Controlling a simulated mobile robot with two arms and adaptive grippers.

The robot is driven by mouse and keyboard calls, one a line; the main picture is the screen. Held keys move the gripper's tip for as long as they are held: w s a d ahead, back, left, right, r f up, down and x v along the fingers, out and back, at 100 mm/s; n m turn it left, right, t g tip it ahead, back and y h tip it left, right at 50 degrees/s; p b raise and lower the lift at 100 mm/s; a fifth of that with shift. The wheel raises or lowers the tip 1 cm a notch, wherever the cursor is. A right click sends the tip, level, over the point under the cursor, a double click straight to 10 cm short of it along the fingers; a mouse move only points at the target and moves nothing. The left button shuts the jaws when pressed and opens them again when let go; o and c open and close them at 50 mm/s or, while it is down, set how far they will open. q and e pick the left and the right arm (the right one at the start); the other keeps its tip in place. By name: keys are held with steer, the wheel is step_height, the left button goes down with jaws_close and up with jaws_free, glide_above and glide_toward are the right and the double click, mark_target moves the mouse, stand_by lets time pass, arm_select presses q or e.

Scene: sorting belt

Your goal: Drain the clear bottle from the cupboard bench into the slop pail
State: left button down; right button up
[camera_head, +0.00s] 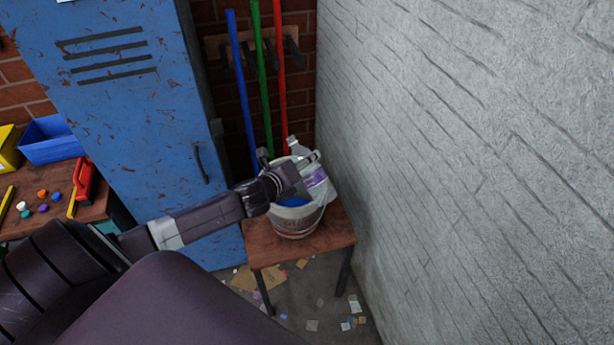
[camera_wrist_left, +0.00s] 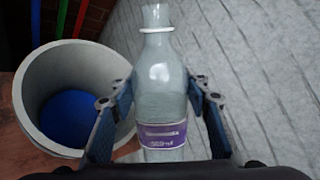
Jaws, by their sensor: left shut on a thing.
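The clear bottle (camera_head: 317,183) has a purple label and is held at the slop pail's right side in the head view. Its neck points up and a little left there. In the left wrist view the bottle (camera_wrist_left: 160,75) stands between the fingers with its neck away from me; I cannot tell how much liquid is in it. My left gripper (camera_head: 302,172) is shut on the bottle around its body. The slop pail (camera_head: 296,222) is whitish, with blue at the bottom inside; it also shows left of the bottle in the left wrist view (camera_wrist_left: 40,115). My right gripper is out of view.
The pail stands on a small brown wooden stool (camera_head: 262,243). A grey wall (camera_head: 460,150) rises close on the right. A blue locker (camera_head: 130,110) and blue, green and red poles (camera_head: 262,80) stand behind. A bench (camera_head: 60,205) with a blue bin (camera_head: 52,142) is at left.

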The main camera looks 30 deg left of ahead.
mark_target(290, 144)
arm_select(q)
steer(key=a+r+m+t+y+b, duration=0.1)
steer(key=w+a+m+y+b, duration=0.1)
steer(key=a+m+b, duration=0.1)
steer(key=shift+r+t, duration=0.4)
steer(key=a+m+t+b, duration=0.1)
steer(key=b, duration=0.2)
steer(key=a+m+y+b, duration=0.1)
steer(key=m+b, duration=0.1)
steer(key=b, duration=0.1)
steer(key=shift+w+a+t, duration=0.25)
steer(key=shift+w+t, duration=0.1)
steer(key=shift+t, duration=0.05)
steer(key=shift+a+r+m+t+b, duration=0.3)
steer(key=shift+m+b, duration=0.2)
steer(key=shift+b, duration=0.15)
